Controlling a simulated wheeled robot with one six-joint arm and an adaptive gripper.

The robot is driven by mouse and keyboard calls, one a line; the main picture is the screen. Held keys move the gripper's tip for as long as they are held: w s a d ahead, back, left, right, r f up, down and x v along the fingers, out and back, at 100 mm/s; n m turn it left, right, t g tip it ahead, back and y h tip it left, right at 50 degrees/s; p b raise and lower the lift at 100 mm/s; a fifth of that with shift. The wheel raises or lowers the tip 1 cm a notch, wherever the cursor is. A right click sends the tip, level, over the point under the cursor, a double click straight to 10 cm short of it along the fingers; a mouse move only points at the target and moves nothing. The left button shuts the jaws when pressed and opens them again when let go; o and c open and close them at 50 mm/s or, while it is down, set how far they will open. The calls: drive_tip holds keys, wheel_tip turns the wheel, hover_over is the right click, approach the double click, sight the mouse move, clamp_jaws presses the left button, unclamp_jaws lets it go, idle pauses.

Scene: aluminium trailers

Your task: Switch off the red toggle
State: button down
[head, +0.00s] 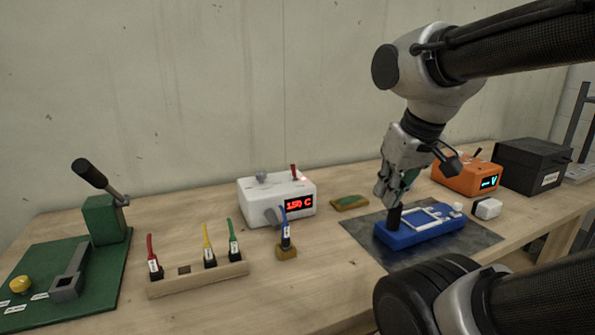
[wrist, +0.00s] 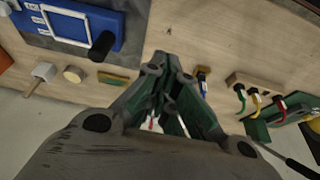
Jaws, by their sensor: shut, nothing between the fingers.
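The red toggle (head: 293,170) is a small red lever on top of a white box (head: 258,205), standing upright near the box's right end. In the wrist view my gripper (wrist: 165,62) is shut and empty. A thin red bit shows between its finger links there; I cannot tell whether it is the toggle. Most of the white box is hidden in that view.
A blue device (head: 420,232) with a black post stands on a dark mat below my gripper. A blue-handled piece (head: 285,234) stands before the white box. A wooden rack (head: 197,276) holds red, yellow and green pieces. An orange box (head: 467,175) is at right.

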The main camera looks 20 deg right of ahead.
drive_tip(key=w+d+f+m+y, duration=0.1)
drive_tip(key=w+f+m+y, duration=0.1)
drive_tip(key=w+f+m, duration=0.1)
drive_tip(key=w+d+f+m+y, duration=0.2)
drive_tip(key=w+f+m, duration=0.2)
drive_tip(key=w, duration=0.4)
drive_tip(key=w+d+f+m+y, duration=0.2)
drive_tip(key=w+f+m+y, duration=0.1)
drive_tip(key=w+f, duration=0.2)
drive_tip(key=shift+w+f+m+g, duration=0.3)
drive_tip(key=shift+w+f+m, duration=0.1)
drive_tip(key=shift+w, duration=0.05)
drive_tip(key=w+t, duration=0.1)
drive_tip(key=w, duration=0.1)
drive_tip(key=w+d+m+t+y, duration=0.1)
drive_tip(key=w, duration=0.2)
drive_tip(key=w+m, duration=0.1)
drive_tip(key=w, duration=0.1)
drive_tip(key=shift+w+d+f+t, duration=0.2)
drive_tip(key=shift+w+d+t, duration=0.05)
drive_tip(key=shift+d+t, duration=0.15)
drive_tip(key=shift+t+y, duration=0.4)
drive_tip(key=shift+t, duration=0.5)
drive_tip(key=w, duration=0.2)
drive_tip(key=w+r, duration=0.1)
drive_tip(key=w, duration=0.1)
drive_tip(key=shift+d+r, duration=0.2)
drive_tip(key=w+r+t, duration=0.2)
drive_tip(key=w+r, duration=0.3)
drive_tip(key=shift+t, duration=0.3)
